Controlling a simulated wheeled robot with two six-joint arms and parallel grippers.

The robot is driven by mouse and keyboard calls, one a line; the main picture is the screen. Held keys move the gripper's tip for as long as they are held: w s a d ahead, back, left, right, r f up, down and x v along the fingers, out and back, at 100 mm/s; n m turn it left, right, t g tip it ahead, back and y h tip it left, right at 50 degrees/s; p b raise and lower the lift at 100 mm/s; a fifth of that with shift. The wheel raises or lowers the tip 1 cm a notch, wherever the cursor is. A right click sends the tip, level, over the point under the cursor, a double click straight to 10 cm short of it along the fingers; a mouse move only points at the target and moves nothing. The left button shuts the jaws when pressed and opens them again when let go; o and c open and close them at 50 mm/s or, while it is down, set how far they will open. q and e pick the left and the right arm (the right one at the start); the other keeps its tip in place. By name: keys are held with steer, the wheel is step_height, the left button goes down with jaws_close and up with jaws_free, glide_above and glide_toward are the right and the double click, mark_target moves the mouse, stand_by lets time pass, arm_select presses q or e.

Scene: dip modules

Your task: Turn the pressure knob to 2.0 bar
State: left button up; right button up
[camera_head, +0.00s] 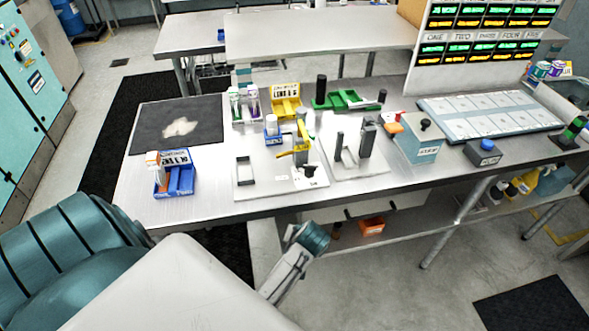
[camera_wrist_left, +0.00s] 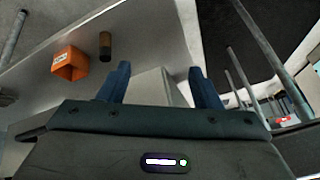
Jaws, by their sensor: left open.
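The pressure knob cannot be told for sure. A small black round knob (camera_head: 309,170) sits at the front of a white fixture plate (camera_head: 258,188) in the middle of the bench. Another black knob (camera_head: 425,124) stands on top of a grey-teal box (camera_head: 416,148) further right. Any scale or pointer is too small to read. My left gripper (camera_wrist_left: 160,70) is open and empty in the left wrist view, its two blue fingers apart. It is away from both knobs. My right gripper is not in view.
The bench's front edge (camera_head: 205,217) lies ahead. An orange bin (camera_head: 371,226) and a dark cylinder (camera_wrist_left: 105,45) are on the lower shelf. A blue bin (camera_head: 181,181) stands at the left, and a grey box with a blue button (camera_head: 487,146) at the right. Open floor lies in front.

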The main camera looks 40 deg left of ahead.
arm_select(q)
steer(key=s+d+f+m+h+b, duration=0.1)
steer(key=s+f, duration=0.4)
steer(key=f, duration=1.2)
steer(key=shift+s+m+g+h, duration=0.15)
steer(key=shift+m+g+h, duration=0.15)
steer(key=shift+m, duration=0.5)
steer(key=shift+d, duration=0.1)
